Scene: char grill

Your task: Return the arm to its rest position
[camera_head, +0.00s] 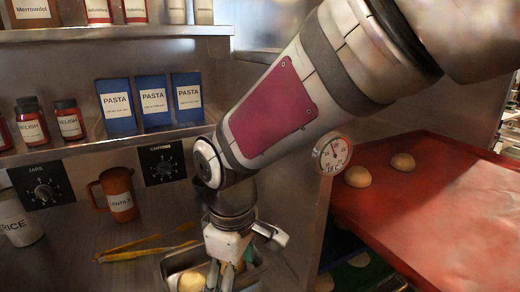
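My arm (290,95) reaches down from the upper right across the middle of the view. My gripper (228,275) points down at the bottom centre, over or in a small metal pan (172,264). A pale round bun (192,282) lies in the pan, just left of the fingers. The fingertips run to the bottom edge of the picture, so I cannot tell how far apart they are or whether they hold anything.
Blue pasta boxes (153,103) and relish jars (68,120) fill the shelf behind.

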